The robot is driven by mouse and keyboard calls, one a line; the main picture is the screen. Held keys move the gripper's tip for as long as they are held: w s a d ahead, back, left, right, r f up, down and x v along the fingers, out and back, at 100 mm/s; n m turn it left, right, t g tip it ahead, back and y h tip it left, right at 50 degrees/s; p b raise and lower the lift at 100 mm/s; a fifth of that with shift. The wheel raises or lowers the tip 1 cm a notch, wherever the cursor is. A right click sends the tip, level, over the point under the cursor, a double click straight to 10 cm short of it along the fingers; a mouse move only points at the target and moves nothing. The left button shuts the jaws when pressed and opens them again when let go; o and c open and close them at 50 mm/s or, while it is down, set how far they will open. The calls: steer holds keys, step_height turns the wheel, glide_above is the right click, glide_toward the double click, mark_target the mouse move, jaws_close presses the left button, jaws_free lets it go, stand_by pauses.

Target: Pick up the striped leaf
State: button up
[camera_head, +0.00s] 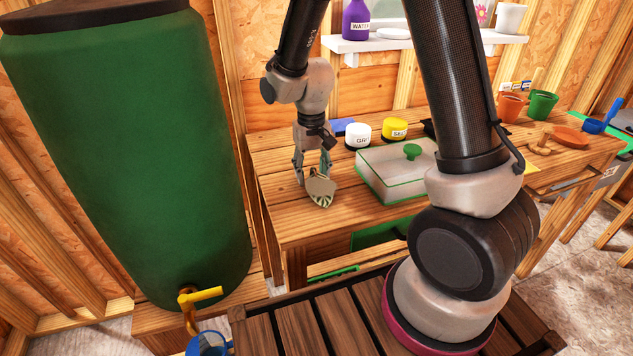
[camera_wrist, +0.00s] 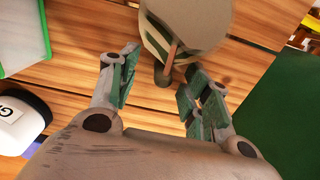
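The striped leaf (camera_wrist: 187,25) is grey-green, with cream and dark green stripes and a brown stem. In the wrist view it lies at the top, just beyond my fingertips, over the wooden bench. Its stem points back into the gap between the fingers. My gripper (camera_wrist: 163,64) is open, the right finger closer to the stem than the left. In the head view my gripper (camera_head: 312,172) points down at the bench's left part, with the leaf (camera_head: 321,189) right at the fingertips. I cannot tell whether the leaf touches the bench or a finger.
A pale box (camera_head: 385,187) with a green knob stands right of my gripper. A white jar (camera_head: 358,137), a yellow jar (camera_head: 394,131) and a blue item (camera_head: 342,127) stand behind. A large green barrel (camera_head: 125,150) is left. Pots (camera_head: 542,106) stand far right.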

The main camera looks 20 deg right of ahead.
steer(key=c, duration=0.8)
